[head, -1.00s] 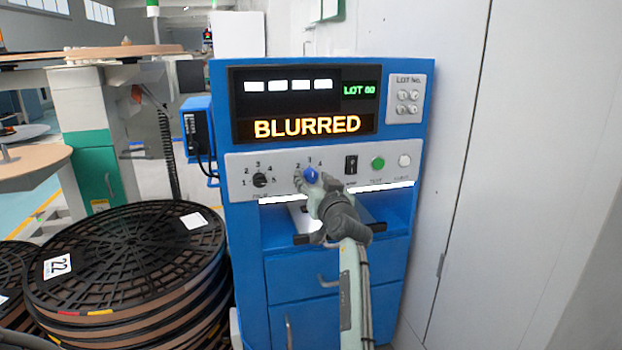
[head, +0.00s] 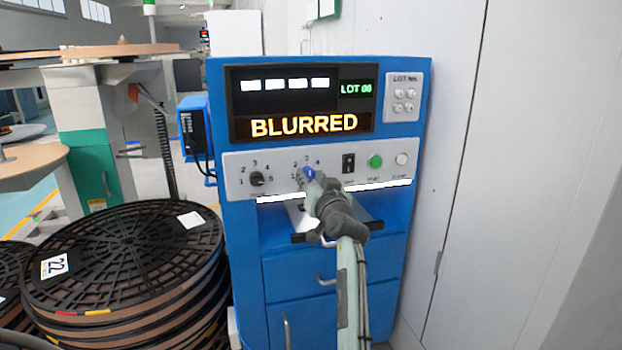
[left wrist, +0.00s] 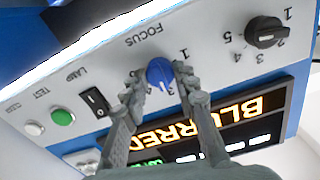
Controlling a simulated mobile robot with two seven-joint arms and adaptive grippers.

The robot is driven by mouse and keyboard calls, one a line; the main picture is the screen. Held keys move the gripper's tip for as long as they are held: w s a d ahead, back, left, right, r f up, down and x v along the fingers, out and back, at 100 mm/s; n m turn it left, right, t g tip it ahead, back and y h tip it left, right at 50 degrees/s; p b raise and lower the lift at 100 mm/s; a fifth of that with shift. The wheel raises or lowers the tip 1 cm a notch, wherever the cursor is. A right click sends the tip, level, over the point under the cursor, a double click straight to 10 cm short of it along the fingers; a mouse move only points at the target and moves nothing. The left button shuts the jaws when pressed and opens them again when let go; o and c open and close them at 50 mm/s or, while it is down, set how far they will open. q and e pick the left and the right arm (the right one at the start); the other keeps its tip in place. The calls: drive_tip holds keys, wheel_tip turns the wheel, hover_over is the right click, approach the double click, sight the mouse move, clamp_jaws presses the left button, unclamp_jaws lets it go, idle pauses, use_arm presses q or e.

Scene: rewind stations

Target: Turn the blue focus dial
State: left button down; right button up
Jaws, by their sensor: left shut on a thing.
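The blue focus dial (head: 308,174) sits on the light grey control panel of the blue machine, partly hidden by my gripper in the head view. In the left wrist view the dial (left wrist: 160,73) shows between the two fingers, with the word FOCUS and numbers around it. My left gripper (head: 314,178) is shut on the dial; its fingers (left wrist: 158,78) lie on either side of it. The display (head: 303,124) above reads BLURRED in orange letters. My right gripper is not in view.
A black dial (head: 257,179) is left of the blue one; a black switch (head: 348,163), green button (head: 375,161) and white button (head: 401,159) are to its right. A tray edge lies below the panel. Stacked black reels (head: 122,250) stand at left; a white wall is at right.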

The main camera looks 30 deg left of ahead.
sight(307, 132)
use_arm(q)
drive_tip(key=m, duration=0.2)
drive_tip(key=shift+r+m+p, duration=0.15)
drive_tip(key=shift+m+p, duration=0.15)
drive_tip(key=shift+p, duration=0.05)
drive_tip(key=m+p, duration=0.1)
drive_tip(key=m, duration=0.3)
drive_tip(key=shift+p, duration=0.35)
drive_tip(key=shift+m+p, duration=0.7)
drive_tip(key=shift+m, duration=0.8)
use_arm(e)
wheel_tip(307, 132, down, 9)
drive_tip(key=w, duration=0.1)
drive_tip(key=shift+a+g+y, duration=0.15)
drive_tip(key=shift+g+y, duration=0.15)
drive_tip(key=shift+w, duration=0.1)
use_arm(q)
drive_tip(key=c, duration=1.2)
unclamp_jaws()
wheel_tip(307, 132, up, 8)
drive_tip(key=shift+r, duration=0.95)
